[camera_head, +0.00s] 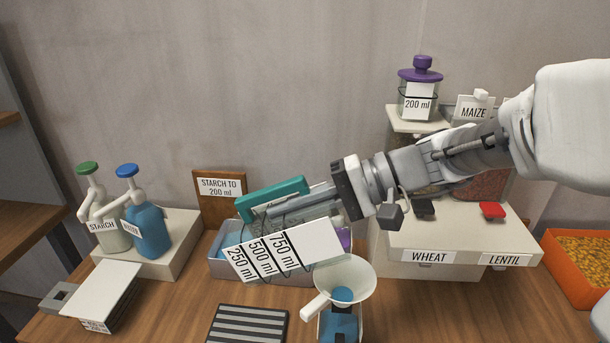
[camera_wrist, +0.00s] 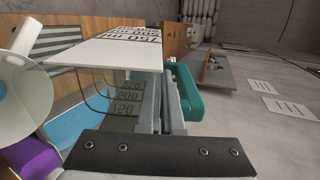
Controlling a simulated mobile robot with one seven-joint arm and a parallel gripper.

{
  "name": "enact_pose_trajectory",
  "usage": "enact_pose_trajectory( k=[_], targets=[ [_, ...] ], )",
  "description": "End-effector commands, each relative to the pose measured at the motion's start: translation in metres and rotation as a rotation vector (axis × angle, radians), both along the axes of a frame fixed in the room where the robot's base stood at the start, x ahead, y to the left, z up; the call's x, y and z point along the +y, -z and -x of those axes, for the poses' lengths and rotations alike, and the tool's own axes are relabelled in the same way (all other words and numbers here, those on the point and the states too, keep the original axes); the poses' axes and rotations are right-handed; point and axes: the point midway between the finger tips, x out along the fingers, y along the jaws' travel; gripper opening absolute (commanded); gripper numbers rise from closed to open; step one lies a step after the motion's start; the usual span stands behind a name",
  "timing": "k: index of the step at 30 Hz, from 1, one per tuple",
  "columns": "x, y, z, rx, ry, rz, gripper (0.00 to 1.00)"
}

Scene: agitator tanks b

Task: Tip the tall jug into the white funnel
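The tall jug is clear, with a teal handle (camera_head: 270,197) and a white label plate (camera_head: 285,250) marked 250, 500 and 750 ml. It is tilted far over, its 750 end toward the white funnel (camera_head: 357,277). My gripper (camera_head: 275,208) is shut on the jug near the handle; its fingertips are partly hidden. In the wrist view the fingers (camera_wrist: 165,110) lie between the jug's graduated wall (camera_wrist: 125,100) and the teal handle (camera_wrist: 188,92). The funnel shows at left there (camera_wrist: 20,90). Blue shows in the funnel; I cannot tell whether it is liquid. The jug's mouth and contents are unclear.
A grey tray (camera_head: 222,268) lies behind the jug, with a purple item beside it. A striped grate (camera_head: 247,325) is in front. Starch and water bottles (camera_head: 150,230) stand left on a block. The wheat and lentil stand (camera_head: 455,240) is at right, below my arm.

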Motion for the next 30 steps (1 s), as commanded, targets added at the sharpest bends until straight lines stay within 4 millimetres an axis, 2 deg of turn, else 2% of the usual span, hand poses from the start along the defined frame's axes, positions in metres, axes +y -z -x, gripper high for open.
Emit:
enact_pose_trajectory(
  k=[4,15,30],
  targets=[
    [0.004,-0.010,0.001,-0.008,-0.004,0.069,0.00],
    [0.012,-0.018,0.001,-0.022,-0.004,0.277,0.00],
    [0.016,-0.019,0.002,-0.031,-0.004,0.448,0.00]
  ],
)
